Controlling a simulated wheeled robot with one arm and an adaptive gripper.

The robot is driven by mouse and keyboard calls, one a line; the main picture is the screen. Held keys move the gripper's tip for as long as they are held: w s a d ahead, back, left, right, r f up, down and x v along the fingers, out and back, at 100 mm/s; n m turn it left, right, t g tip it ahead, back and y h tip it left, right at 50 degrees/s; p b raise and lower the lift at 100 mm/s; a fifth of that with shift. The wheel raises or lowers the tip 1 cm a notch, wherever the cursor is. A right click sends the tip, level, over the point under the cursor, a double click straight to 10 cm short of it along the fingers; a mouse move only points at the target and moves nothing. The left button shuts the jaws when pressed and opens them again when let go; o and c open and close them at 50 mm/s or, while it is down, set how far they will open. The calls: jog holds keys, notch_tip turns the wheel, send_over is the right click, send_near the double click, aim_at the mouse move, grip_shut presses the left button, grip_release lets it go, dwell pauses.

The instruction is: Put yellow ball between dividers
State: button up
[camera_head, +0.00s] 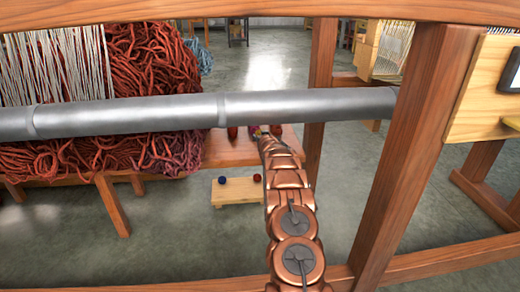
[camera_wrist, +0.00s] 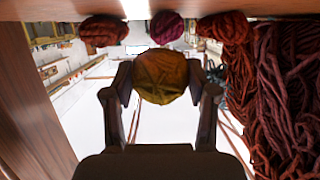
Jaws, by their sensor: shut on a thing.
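The yellow ball (camera_wrist: 160,76) is a brownish-yellow ball of wool in the wrist view. My gripper (camera_wrist: 160,85) is shut on it, one finger on each side. Beyond it, along the top of the wrist view, are a red ball (camera_wrist: 103,30), a magenta ball (camera_wrist: 167,27) and a dark red ball (camera_wrist: 225,27) in a row, at a wooden surface (camera_wrist: 270,5). In the head view my arm reaches under the metal bar to the wooden bench (camera_head: 225,152), and its end is mostly hidden. I cannot make out any dividers.
A metal roller bar (camera_head: 120,115) crosses in front of the bench, and a wooden post (camera_head: 410,150) stands to the right of my arm. Red yarn heaps (camera_head: 150,70) fill the left. A low wooden stand (camera_head: 238,195) carries a blue ball (camera_head: 222,180) and a red ball.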

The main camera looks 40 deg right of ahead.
notch_tip(320, 180, down, 4)
jog(key=shift+w+a+r+b, duration=0.1)
jog(key=shift+a+b, duration=0.05)
jog(key=shift+b, duration=0.55)
jog(key=shift+f, duration=0.2)
jog(key=shift+f, duration=0.2)
jog(key=o, duration=1.1)
